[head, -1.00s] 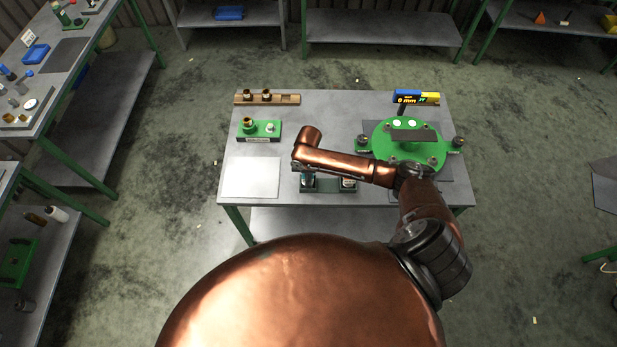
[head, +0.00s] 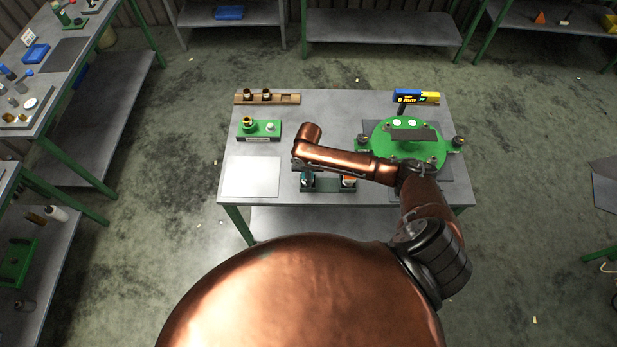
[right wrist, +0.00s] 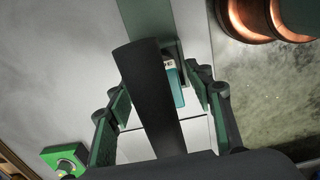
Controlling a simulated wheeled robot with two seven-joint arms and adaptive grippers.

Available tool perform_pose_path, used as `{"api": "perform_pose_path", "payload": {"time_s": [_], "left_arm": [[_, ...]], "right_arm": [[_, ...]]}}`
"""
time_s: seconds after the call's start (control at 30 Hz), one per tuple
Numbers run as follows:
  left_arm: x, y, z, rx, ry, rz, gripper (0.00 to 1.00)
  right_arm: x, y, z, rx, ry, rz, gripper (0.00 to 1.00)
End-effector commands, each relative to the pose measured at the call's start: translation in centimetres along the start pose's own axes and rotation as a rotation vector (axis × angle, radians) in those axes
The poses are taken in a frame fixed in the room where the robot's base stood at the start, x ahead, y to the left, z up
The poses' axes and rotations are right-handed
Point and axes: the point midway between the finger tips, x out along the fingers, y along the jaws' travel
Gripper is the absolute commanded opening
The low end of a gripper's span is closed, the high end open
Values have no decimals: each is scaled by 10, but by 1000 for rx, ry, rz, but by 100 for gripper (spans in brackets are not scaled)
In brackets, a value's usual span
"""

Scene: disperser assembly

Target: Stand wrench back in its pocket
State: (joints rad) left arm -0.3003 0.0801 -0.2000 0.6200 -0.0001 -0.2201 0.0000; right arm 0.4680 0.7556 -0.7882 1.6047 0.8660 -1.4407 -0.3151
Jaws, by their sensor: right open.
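A dark green holder (head: 328,185) stands at the front of the table, partly hidden behind my right arm. A teal tool (head: 307,181) stands at its left end and an orange-and-white tool (head: 348,181) at its right end. My right gripper (head: 305,171) is over the holder's left end. In the right wrist view, the open right gripper (right wrist: 160,100) has its fingers apart on either side of a teal part (right wrist: 175,85) and a long dark bar (right wrist: 149,95). I cannot tell whether that bar is the wrench, nor how deep anything sits. My left gripper is out of view.
A green block (head: 259,131) and wooden rack (head: 284,99) stand on the left. A pale square (head: 251,177) lies bare at the front left.

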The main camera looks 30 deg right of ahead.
Motion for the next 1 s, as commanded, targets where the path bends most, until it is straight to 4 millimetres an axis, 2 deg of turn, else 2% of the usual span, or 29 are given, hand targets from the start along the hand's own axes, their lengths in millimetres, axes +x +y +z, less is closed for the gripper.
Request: {"api": "perform_pose_path", "payload": {"time_s": [0.3,0.5,0.7,1.0], "left_arm": [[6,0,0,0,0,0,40],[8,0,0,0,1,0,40],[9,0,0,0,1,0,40],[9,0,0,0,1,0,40]], "right_arm": [[-66,1,0,-2,1,3,48],[-96,0,-1,-1,1,2,48],[-107,0,0,-1,-1,0,48],[-107,0,0,-1,-1,0,48]]}}
